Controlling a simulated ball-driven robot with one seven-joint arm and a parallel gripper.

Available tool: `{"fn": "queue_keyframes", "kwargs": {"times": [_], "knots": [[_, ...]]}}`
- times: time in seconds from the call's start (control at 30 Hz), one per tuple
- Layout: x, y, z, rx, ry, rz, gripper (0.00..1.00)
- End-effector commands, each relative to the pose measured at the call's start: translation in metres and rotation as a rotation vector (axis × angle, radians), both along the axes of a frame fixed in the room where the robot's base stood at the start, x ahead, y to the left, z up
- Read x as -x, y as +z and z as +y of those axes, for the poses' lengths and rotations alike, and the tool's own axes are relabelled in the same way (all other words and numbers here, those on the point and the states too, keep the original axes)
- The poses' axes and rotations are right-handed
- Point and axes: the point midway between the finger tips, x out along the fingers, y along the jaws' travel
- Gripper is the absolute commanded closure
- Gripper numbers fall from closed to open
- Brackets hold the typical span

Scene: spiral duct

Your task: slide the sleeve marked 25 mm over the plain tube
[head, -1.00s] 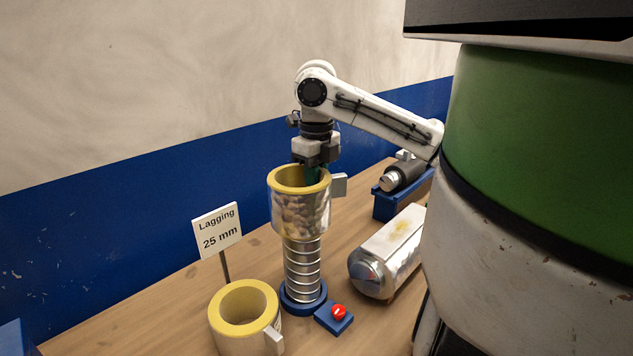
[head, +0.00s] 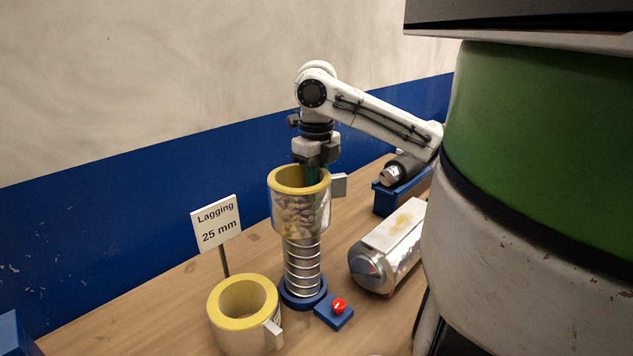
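A foil-covered sleeve with a thick yellow lining (head: 300,214) sits upright around the upper part of a ribbed metal tube (head: 303,268), which stands in a round blue base. A pale tab sticks out at the sleeve's right. My gripper (head: 314,172) points down at this sleeve's mouth, with dark green finger parts reaching behind the near rim. Its fingertips are hidden, so I cannot tell whether it grips the wall. A second, shorter yellow-lined sleeve (head: 244,322) stands on the bench at front left, below a sign (head: 217,223) reading "Lagging 25 mm". I make out no plain, unribbed tube.
A blue box with a red button (head: 338,307) stands just right of the tube's base. A silver foil-covered body (head: 388,252) lies farther right. A blue stand (head: 400,193) holds a dark and metal cylinder behind. The wall borders the wooden bench (head: 130,318).

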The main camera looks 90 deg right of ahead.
Motion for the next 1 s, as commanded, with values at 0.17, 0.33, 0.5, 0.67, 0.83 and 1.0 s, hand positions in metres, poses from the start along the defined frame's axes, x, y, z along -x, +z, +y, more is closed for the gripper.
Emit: {"fn": "queue_keyframes", "kwargs": {"times": [0.17,0.33,0.5,0.67,0.83,1.0], "knots": [[0.0,-0.005,0.0,0.0,0.001,0.0,1.0],[0.0,-0.009,0.0,0.0,0.001,0.0,1.0],[0.0,-0.013,0.0,0.0,0.001,0.0,1.0],[0.0,-0.016,0.0,0.0,0.001,0.0,1.0],[0.0,-0.02,0.0,0.0,0.0,0.0,1.0],[0.0,-0.024,0.0,0.001,0.0,-0.001,1.0]]}}
